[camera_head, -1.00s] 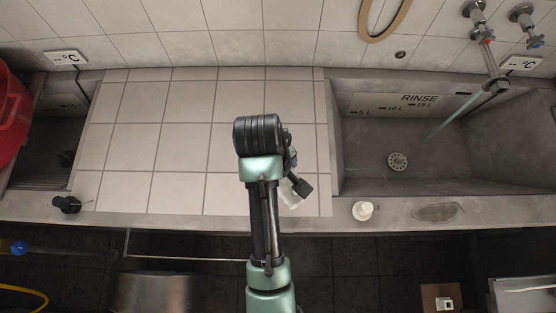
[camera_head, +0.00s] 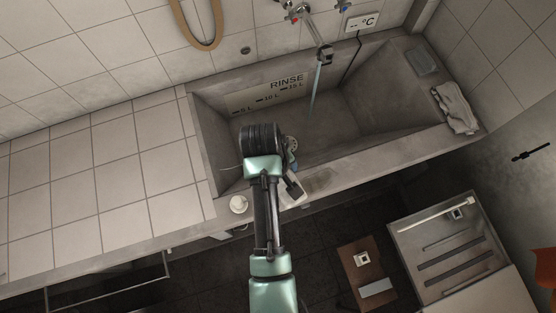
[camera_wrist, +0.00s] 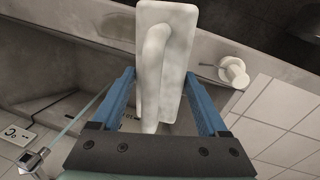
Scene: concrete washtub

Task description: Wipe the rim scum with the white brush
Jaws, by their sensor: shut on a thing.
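The white brush (camera_wrist: 179,55), a flat white block with a raised handle, is held between the two blue fingers of my gripper (camera_wrist: 160,82) in the wrist view. In the head view, my gripper (camera_head: 293,184) is above the tub's front rim, partly hidden by my arm, and a white edge of the brush (camera_head: 295,201) shows below it. The rim scum (camera_head: 322,180) is a dark patch on the front rim, just right of the gripper. Whether the brush touches the rim is unclear.
The concrete rinse tub (camera_head: 365,160) lies beyond, with water running from a tap (camera_head: 325,52). A small white container (camera_head: 238,204) stands on the rim left of the gripper; it also shows in the wrist view (camera_wrist: 233,72). A cloth (camera_head: 456,108) hangs at the right end.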

